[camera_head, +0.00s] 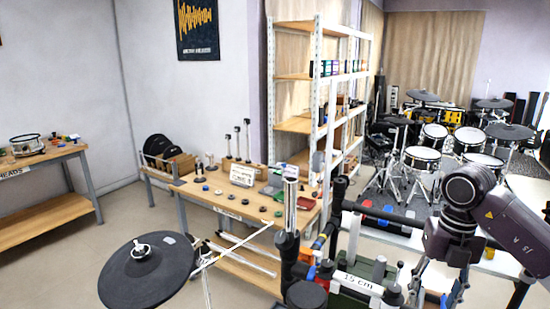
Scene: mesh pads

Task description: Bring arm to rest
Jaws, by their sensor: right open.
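My right arm comes in from the right edge, with its dark rounded joint high up and its wrist bent downward. My right gripper (438,282) is at the lower right, pointing down with its fingers apart. It is beside a rack of dark posts and a green part with a "15 cm" label (357,283). I cannot tell whether it touches anything there, and I see nothing held between the fingers. My left arm and left gripper are not in view.
A round black pad (148,272) on a stand is at the lower left. A wooden workbench (190,192) with small discs and boxes stands mid-picture, before a shelf unit (295,124). Drum kits (434,136) are behind at right.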

